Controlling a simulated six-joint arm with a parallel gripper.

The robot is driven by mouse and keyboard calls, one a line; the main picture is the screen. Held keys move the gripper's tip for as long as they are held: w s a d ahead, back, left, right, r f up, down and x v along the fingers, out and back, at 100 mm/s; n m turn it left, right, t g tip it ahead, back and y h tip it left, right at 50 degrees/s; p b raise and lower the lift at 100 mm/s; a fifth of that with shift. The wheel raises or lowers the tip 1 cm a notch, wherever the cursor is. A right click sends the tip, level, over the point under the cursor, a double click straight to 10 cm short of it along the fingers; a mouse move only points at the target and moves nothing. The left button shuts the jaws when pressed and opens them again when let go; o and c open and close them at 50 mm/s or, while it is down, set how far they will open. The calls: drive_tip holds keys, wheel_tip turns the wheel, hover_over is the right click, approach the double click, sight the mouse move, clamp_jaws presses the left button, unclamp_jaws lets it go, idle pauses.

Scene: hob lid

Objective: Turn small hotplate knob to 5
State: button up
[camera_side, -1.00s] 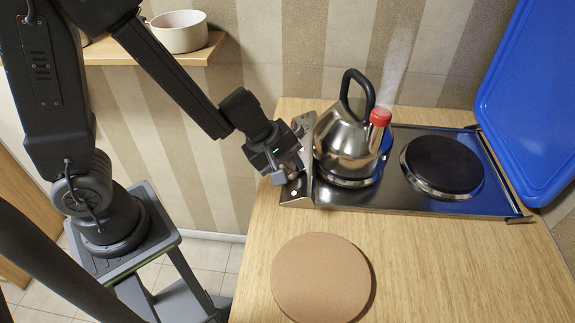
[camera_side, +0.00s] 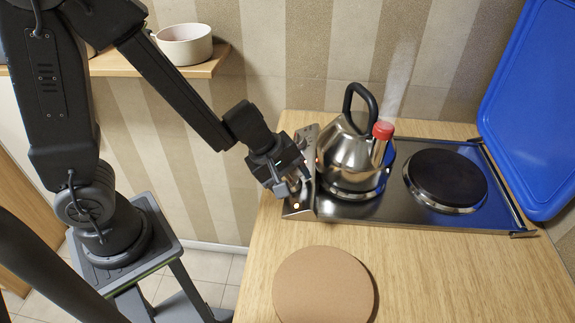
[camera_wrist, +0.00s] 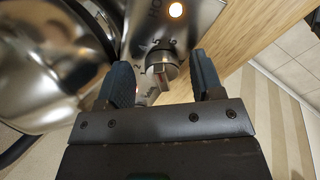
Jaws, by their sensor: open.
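The small hotplate knob (camera_wrist: 162,68) is a metal dial with a grip bar and a reddish mark, with printed digits around it. In the wrist view it lies between the two fingers of my gripper (camera_wrist: 163,80). The fingers are apart, with a gap on each side of the knob. In the side view my gripper (camera_side: 293,182) is at the control panel (camera_side: 299,208) on the hob's left end and hides the knob. A steel kettle (camera_side: 342,155) stands on the left hotplate, close to my gripper.
Steam rises near the kettle's red-capped spout (camera_side: 383,130). The right hotplate (camera_side: 446,180) is bare. The blue lid (camera_side: 535,110) stands raised at the right. A round brown board (camera_side: 323,285) lies on the wooden counter (camera_side: 440,275). An indicator lamp (camera_wrist: 175,10) glows.

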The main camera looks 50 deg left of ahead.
sight(292, 180)
drive_tip(key=shift+r, duration=0.15)
drive_tip(key=shift+v, duration=1.5)
wheel_tip(292, 180, up, 7)
drive_tip(key=s+a+r+m+y, duration=0.1)
drive_tip(key=s+a+r+m, duration=0.1)
drive_tip(key=s+m, duration=0.4)
drive_tip(key=s+a+r+m+t+y, duration=0.1)
drive_tip(key=s+a+r+m, duration=0.2)
drive_tip(key=m, duration=0.6)
drive_tip(key=s+r, duration=0.2)
drive_tip(key=s, duration=0.1)
drive_tip(key=shift+a+y, duration=0.25)
drive_tip(key=shift+y, duration=0.15)
